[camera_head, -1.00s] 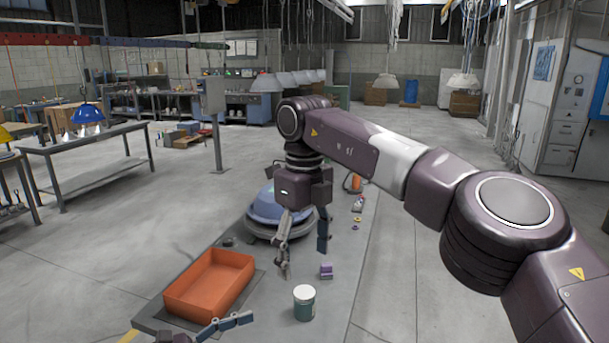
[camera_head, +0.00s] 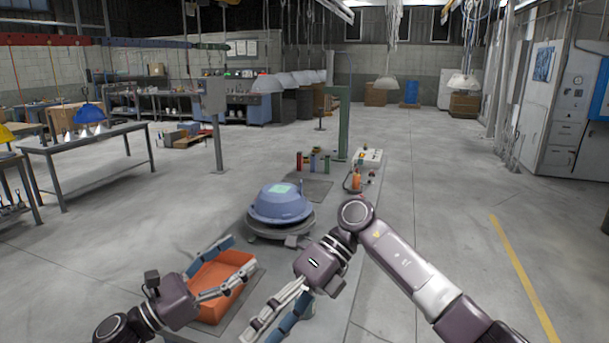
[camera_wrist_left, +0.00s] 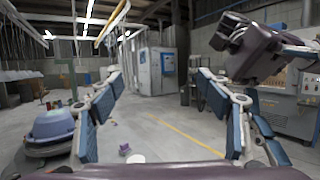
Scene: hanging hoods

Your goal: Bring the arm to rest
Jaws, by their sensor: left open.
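My left gripper (camera_head: 242,254) comes in from the lower left of the head view, over the orange tray, its fingers spread apart and nothing between them. In the left wrist view its two blue-padded fingers (camera_wrist_left: 160,88) stand wide at either side, with open floor between. My right gripper (camera_head: 262,334) points down and left at the bottom middle of the head view. Part of my right arm (camera_wrist_left: 255,50) shows at the upper right of the left wrist view.
A blue hood (camera_head: 280,203) rests on a round grey stand (camera_head: 263,230) beyond both grippers. A small purple part (camera_wrist_left: 125,150) lies on the floor. The floor right of the yellow line (camera_head: 520,270) is clear.

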